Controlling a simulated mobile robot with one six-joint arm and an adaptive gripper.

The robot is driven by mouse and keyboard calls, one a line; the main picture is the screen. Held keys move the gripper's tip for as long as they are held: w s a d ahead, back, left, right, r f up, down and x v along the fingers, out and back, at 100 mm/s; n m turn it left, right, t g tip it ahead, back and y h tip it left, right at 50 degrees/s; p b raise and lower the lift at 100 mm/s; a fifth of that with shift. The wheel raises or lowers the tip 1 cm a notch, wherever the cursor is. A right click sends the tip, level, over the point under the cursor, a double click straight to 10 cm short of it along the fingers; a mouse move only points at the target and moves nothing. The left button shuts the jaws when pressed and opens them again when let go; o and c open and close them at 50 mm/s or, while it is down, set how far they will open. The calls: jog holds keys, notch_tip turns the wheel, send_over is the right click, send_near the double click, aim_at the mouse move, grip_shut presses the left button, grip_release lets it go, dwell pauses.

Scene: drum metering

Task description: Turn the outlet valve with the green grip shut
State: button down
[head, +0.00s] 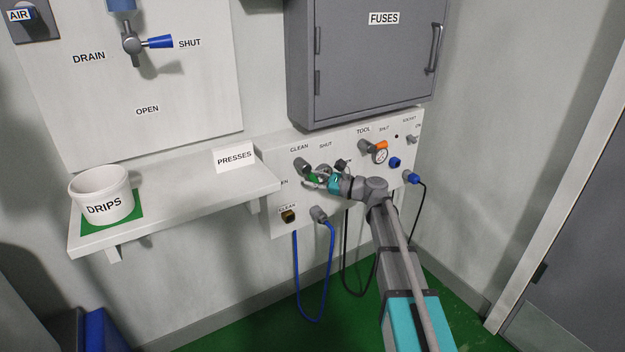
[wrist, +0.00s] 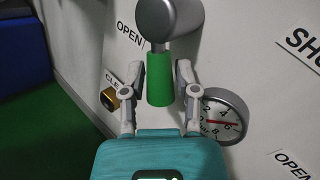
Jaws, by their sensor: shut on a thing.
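The outlet valve (head: 302,165) is a grey hub on the white wall panel, under a CLEAN label. Its green grip (head: 315,178) points down and to the right from the hub, with a SHUT label up to the right and an OPEN label, partly cut off, to the left. My gripper (head: 318,183) is at the green grip and partly hides it. In the wrist view the green grip (wrist: 159,80) stands between the two fingers of my gripper (wrist: 159,82), which is shut on it. The grey hub (wrist: 168,18) is above it, with an OPEN label to its left.
A gauge (wrist: 225,115) sits close beside my right finger. To the right on the panel are an orange-handled valve (head: 376,145) and blue fittings (head: 395,162). A blue hose (head: 297,275) and a black hose hang below. A shelf (head: 185,188) with a DRIPS pot (head: 101,190) is left.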

jog(key=shift+r+n+p, duration=0.15)
jog(key=shift+n+p, duration=0.15)
jog(key=shift+p, duration=0.2)
dwell(0.3)
jog(key=p, duration=0.1)
jog(key=r+n+h+p, duration=0.1)
jog(key=p, duration=0.1)
jog(key=shift+w+d+n, duration=0.25)
jog(key=shift+d+n, duration=0.05)
jog(key=shift+d, duration=0.05)
jog(key=shift+w+d+r+n+t+h+p, duration=0.2)
jog(key=shift+r+n+h+p, duration=0.3)
jog(key=shift+n+h+p, duration=0.85)
jog(key=shift+w+d+r+n+t+h+p, duration=0.15)
jog(key=shift+r+n+h+p, duration=0.5)
jog(key=shift+p, duration=1.35)
jog(key=shift+w+d+r+n+t+h+p, duration=0.1)
jog(key=shift+d+r+n+h+p, duration=0.2)
jog(key=shift+n+h+p, duration=0.8)
jog(key=shift+m+p, duration=0.3)
jog(key=shift+p, duration=0.3)
jog(key=shift+c, duration=1.8)
grip_release()
jog(key=shift+f, duration=0.15)
